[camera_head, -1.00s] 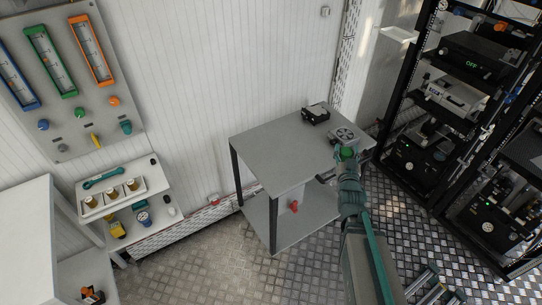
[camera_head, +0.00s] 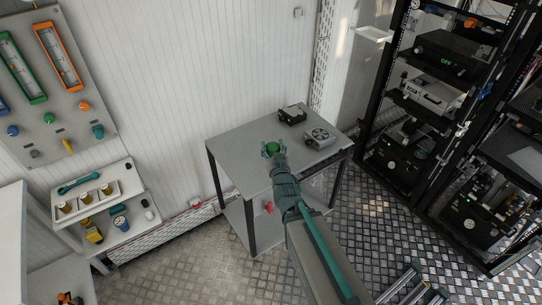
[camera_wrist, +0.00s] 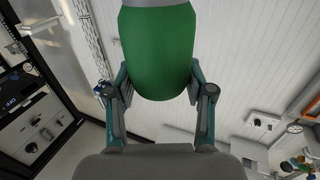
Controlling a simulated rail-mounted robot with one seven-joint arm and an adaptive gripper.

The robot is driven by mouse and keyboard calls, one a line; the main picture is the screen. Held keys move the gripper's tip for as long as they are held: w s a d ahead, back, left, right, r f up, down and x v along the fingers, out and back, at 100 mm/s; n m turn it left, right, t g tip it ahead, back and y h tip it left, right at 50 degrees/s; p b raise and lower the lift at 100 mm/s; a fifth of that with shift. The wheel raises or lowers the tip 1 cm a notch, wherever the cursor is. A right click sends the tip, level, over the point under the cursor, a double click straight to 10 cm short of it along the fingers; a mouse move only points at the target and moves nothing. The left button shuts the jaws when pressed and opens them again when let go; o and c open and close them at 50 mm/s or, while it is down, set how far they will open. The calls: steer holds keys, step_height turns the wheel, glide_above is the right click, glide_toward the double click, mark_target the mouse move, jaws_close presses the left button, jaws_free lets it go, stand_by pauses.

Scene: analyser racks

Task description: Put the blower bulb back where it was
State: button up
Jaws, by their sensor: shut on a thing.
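The blower bulb is a green rounded body (camera_head: 273,147) with a grey end, seen close up in the wrist view (camera_wrist: 157,55). My gripper (camera_head: 270,152) is shut on it, with one finger on each side in the wrist view (camera_wrist: 159,95). I cannot tell the exact height above the surface. My arm hides part of the table's front edge.
A grey fan unit (camera_head: 320,137) and a small black box (camera_head: 292,114) stand on the table's back right. Black equipment racks (camera_head: 375,120) rise at the right. A side shelf (camera_head: 135,190) with jars and a teal wrench (camera_head: 79,184) stands left. The table's left part looks clear.

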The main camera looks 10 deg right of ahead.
steer(key=w+f+b, duration=0.1)
steer(key=b, duration=0.3)
steer(key=shift+f, duration=0.1)
steer(key=b, duration=0.2)
steer(key=w+b, duration=0.1)
steer(key=b, duration=0.1)
steer(key=shift+w+d+f, duration=0.1)
steer(key=shift+d+f, duration=0.15)
steer(key=b, duration=0.3)
steer(key=shift+w, duration=0.35)
steer(key=shift+w+f+b, duration=0.1)
steer(key=shift+b, duration=0.4)
steer(key=w+d+f, duration=0.1)
steer(key=w+f, duration=0.8)
steer(key=f, duration=0.1)
steer(key=shift+w+d+f+b, duration=0.15)
steer(key=shift+d+f+b, duration=0.1)
steer(key=shift+d+b, duration=0.1)
